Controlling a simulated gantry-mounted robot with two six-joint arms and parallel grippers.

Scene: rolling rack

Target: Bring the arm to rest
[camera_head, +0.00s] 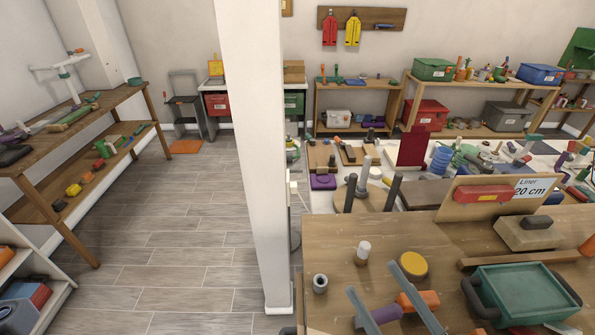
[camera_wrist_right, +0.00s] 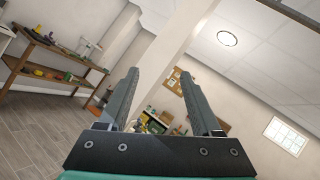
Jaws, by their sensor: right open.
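My right gripper (camera_head: 371,277) reaches in from the bottom edge of the head view, over the near wooden workbench (camera_head: 330,240). Its two grey fingers stand well apart. In the right wrist view the right gripper (camera_wrist_right: 160,74) is open, with nothing held between the fingers. Its fingers point up toward the white column, the far wall and the ceiling. The rest of the right arm is out of the head view. My left gripper is not in view.
On the bench, a purple and orange tool (camera_head: 418,300), a yellow disc (camera_head: 413,263) and a white-topped cylinder (camera_head: 363,249) are close to the fingers. A green tray (camera_head: 520,290) is at right. A white column (camera_head: 255,150) stands left of the bench; open floor (camera_head: 170,240) lies beyond.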

